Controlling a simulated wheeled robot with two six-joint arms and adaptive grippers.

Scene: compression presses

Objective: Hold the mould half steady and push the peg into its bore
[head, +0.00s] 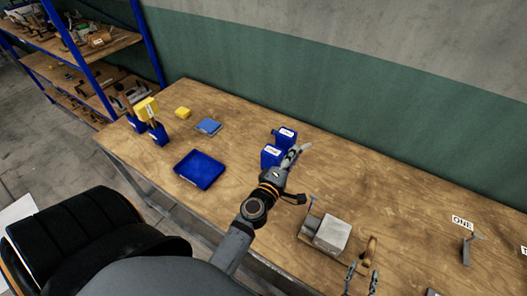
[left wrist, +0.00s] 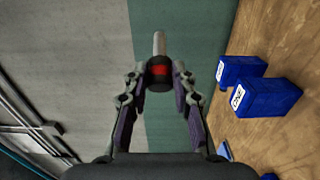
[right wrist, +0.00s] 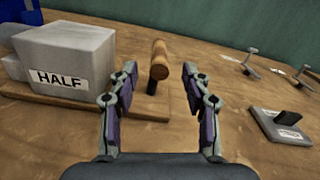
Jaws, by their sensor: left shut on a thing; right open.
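The mould half is a grey block labelled "HALF" (head: 332,235), on a wooden board at the front of the bench. It fills the upper left of the right wrist view (right wrist: 68,52). A wooden handle (right wrist: 160,62) stands beside it. My right gripper (head: 362,279) is open and empty, with the handle ahead between its fingers in the right wrist view. My left gripper (head: 292,158) is shut on the peg (left wrist: 159,45), a grey rod with a dark, red-banded base. It is raised near the blue bins, left of and apart from the block. The bore is not visible.
Two blue bins (head: 271,155) stand behind my left gripper. A blue tray (head: 199,169), a blue flat piece (head: 208,126) and yellow pieces lie to the left. Metal stands and a "ONE" sign (head: 462,222) are at right. The middle right bench is clear.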

